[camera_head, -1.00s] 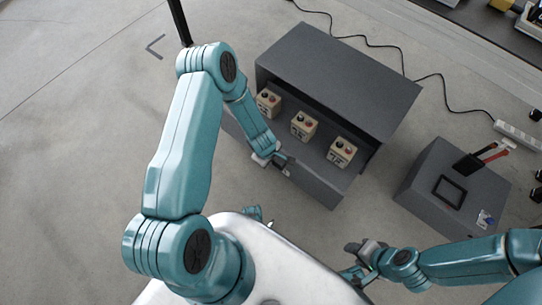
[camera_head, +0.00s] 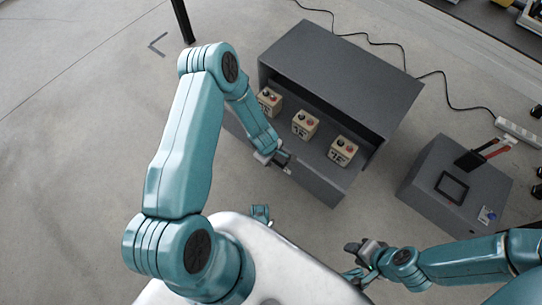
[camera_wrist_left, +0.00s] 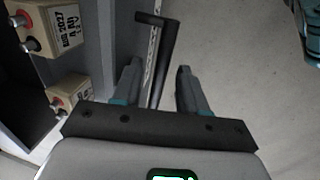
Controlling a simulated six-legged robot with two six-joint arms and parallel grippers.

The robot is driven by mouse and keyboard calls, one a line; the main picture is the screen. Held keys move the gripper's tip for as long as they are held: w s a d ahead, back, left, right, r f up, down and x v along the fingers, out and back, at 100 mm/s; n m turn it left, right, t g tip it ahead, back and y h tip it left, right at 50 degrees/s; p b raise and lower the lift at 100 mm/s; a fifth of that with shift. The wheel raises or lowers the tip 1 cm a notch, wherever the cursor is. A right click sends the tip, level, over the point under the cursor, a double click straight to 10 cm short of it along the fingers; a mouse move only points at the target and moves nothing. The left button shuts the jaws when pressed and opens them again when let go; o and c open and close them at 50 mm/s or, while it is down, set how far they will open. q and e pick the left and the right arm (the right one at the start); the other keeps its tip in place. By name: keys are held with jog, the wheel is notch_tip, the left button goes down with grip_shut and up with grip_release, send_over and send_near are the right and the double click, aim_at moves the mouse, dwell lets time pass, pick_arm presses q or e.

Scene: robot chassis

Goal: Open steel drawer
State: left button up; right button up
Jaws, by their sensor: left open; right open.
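The grey steel drawer (camera_head: 326,183) stands out from its dark grey cabinet (camera_head: 340,75) in the head view. My left gripper (camera_head: 285,165) is at the drawer's front. In the left wrist view, the black bar handle (camera_wrist_left: 158,50) runs between the open fingers of my left gripper (camera_wrist_left: 158,82), and I see no clear contact. My right gripper (camera_head: 354,262) is open and empty, low in the head view, apart from the drawer.
A smaller grey box (camera_head: 425,185) stands right of the cabinet, with a black frame and a red-handled tool on top. A black cable (camera_head: 445,95) runs behind to a white power strip (camera_head: 517,131). The floor (camera_head: 70,140) at the left is clear.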

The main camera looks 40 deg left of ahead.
pick_arm(q)
jog(key=s+r+p, duration=0.3)
jog(key=r+p, duration=0.4)
jog(key=r, duration=0.9)
jog(key=s+d+m+g+h, duration=0.2)
jog(key=s+d+m+h, duration=0.2)
jog(key=s+d+m, duration=0.9)
notch_tip(320, 180, up, 22)
jog(key=w+d+m+p, duration=0.1)
jog(key=m+p, duration=0.1)
jog(key=p, duration=1.9)
jog(key=shift+p, duration=0.35)
jog(key=shift+s+d, duration=0.1)
jog(key=shift+s, duration=0.05)
